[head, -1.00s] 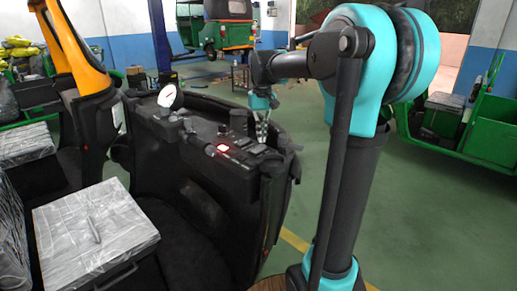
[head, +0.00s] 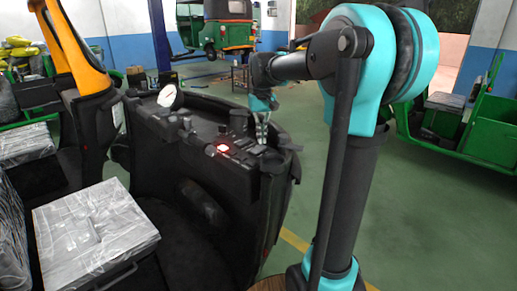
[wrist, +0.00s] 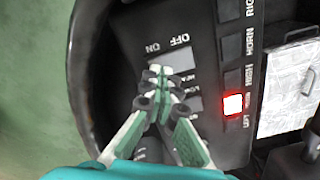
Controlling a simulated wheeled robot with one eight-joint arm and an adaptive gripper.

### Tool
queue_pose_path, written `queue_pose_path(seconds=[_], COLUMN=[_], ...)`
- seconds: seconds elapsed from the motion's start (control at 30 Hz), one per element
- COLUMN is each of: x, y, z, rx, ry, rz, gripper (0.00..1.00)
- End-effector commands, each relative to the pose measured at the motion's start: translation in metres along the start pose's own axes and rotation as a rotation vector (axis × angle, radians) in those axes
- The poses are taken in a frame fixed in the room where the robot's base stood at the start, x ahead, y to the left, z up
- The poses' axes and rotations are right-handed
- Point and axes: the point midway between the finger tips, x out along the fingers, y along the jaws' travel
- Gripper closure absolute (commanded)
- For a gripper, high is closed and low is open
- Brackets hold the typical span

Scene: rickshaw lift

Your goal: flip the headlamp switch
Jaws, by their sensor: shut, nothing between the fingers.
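The black dashboard panel carries a row of switches and white lettering. In the wrist view an ON/OFF legend (wrist: 167,45) sits above a grey switch face (wrist: 172,62), with a partly hidden label starting like "HEAD" just below it. My gripper (wrist: 153,78) is shut and empty, its fingertips together over the lower left part of that switch. I cannot tell whether they touch it. The fingers hide part of the switch and nearby lettering. In the head view my gripper (head: 262,128) points down at the right end of the dashboard (head: 215,125).
A red lit switch (wrist: 233,105) lies to the right, near HIGH and HORN labels; it also glows in the head view (head: 222,148). A white round gauge (head: 170,97) stands on the dashboard. A plastic-wrapped seat (head: 95,235) is at the lower left. Green floor is open right of the dashboard.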

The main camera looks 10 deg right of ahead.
Motion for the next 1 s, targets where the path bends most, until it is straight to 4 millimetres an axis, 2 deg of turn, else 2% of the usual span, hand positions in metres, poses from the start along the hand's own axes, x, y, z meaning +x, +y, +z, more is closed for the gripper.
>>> queue_pose_path(seconds=[1.0], x=[0.014], y=[0.0], z=[0.0], rx=[0.0], ry=[0.0], rz=[0.0], gripper=[1.0])
